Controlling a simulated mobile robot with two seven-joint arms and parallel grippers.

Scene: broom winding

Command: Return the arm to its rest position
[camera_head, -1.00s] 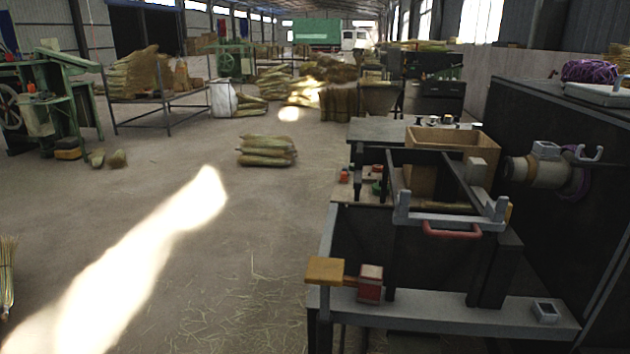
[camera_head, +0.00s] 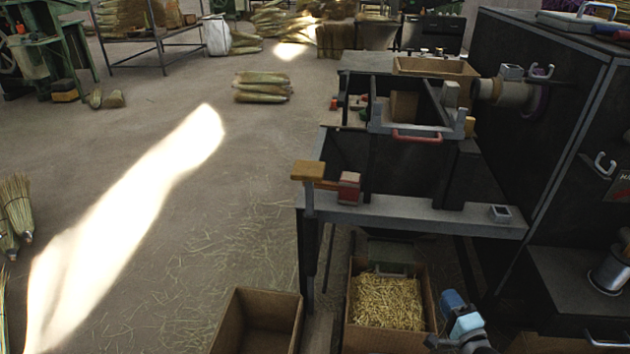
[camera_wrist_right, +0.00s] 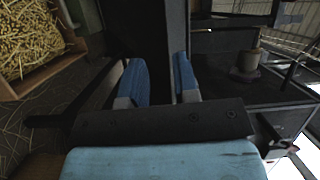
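My right gripper (camera_head: 453,303) comes in at the bottom of the head view, with blue fingers and a light blue body. It is to the right of a cardboard box of straw clippings (camera_head: 386,300) and in front of the dark winding machine (camera_head: 410,205). In the right wrist view the gripper (camera_wrist_right: 160,78) has its two blue fingers apart, with nothing seen between them. A dark upright part stands just beyond the fingers. My left gripper is not in view.
An empty cardboard box (camera_head: 262,318) stands left of the straw box. At the right, a metal cup (camera_head: 610,270) stands on a dark shelf (camera_head: 575,285). Broom bundles (camera_head: 18,210) are at the far left. The floor left of the machine is mostly open.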

